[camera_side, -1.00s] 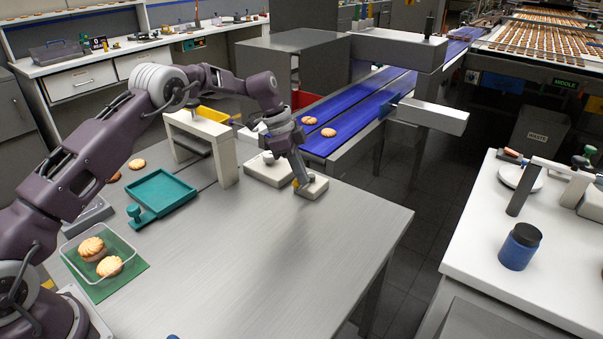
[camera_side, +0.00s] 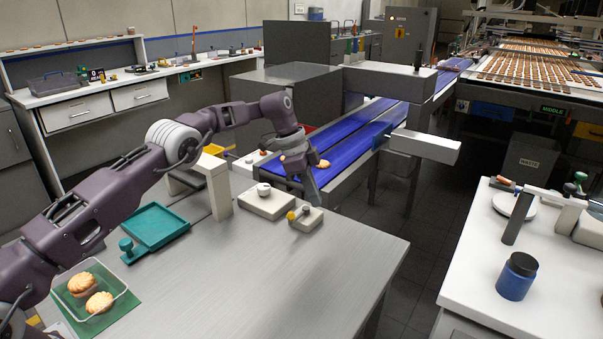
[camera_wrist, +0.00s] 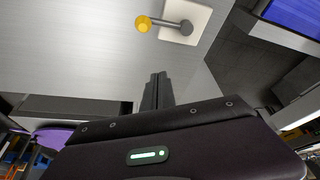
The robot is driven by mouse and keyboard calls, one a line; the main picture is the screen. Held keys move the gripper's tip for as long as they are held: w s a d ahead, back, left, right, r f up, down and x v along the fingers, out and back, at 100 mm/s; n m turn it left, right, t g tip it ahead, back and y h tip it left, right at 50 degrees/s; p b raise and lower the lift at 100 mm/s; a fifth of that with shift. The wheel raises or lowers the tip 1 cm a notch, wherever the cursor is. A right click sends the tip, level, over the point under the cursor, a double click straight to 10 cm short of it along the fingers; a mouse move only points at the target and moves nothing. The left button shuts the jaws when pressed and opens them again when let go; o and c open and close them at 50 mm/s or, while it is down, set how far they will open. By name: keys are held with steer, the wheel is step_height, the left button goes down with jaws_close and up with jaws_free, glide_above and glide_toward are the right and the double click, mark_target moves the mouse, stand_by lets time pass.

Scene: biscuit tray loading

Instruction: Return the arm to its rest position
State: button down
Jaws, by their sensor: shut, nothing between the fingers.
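My gripper (camera_side: 314,197) hangs above the bench near its far right edge, fingers pointing down. In the wrist view its fingers (camera_wrist: 157,90) are together, with nothing between them. Just below it in the side view is a small pale box (camera_side: 308,220) with a yellow-knobbed lever (camera_side: 291,215). In the wrist view the yellow knob (camera_wrist: 143,24) and its grey stem lie ahead of the fingertips, apart from them.
A pale box with a round knob (camera_side: 264,189) and a pale arch (camera_side: 217,184) stand left of my gripper. The blue conveyor (camera_side: 350,148) runs behind. A teal tray (camera_side: 155,227) and a clear container (camera_side: 122,287) of biscuits sit left. The front bench is clear.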

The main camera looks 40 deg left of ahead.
steer(key=s+a+r+n+t, duration=0.1)
steer(key=s+r+n, duration=0.15)
steer(key=r, duration=0.55)
steer(key=s+a+r+n, duration=0.1)
steer(key=s+a+r, duration=0.1)
steer(key=s+r, duration=0.35)
steer(key=s+a+r+n+t, duration=0.1)
steer(key=r+n, duration=0.1)
steer(key=r, duration=0.7)
steer(key=s+d+r+n+y, duration=0.1)
steer(key=s+r+n, duration=0.3)
steer(key=s, duration=0.8)
steer(key=s+f+n+y, duration=0.1)
steer(key=s+f, duration=0.2)
steer(key=s, duration=0.5)
steer(key=s+d+f+n+t, duration=0.1)
steer(key=s+f, duration=0.2)
steer(key=s, duration=0.6)
steer(key=s+f+n+t+y, duration=0.1)
steer(key=s+f, duration=0.3)
steer(key=s, duration=0.4)
steer(key=shift+s+d+y, duration=0.15)
steer(key=shift+s+y, duration=0.05)
steer(key=shift+y, duration=0.1)
steer(key=shift+n, duration=0.25)
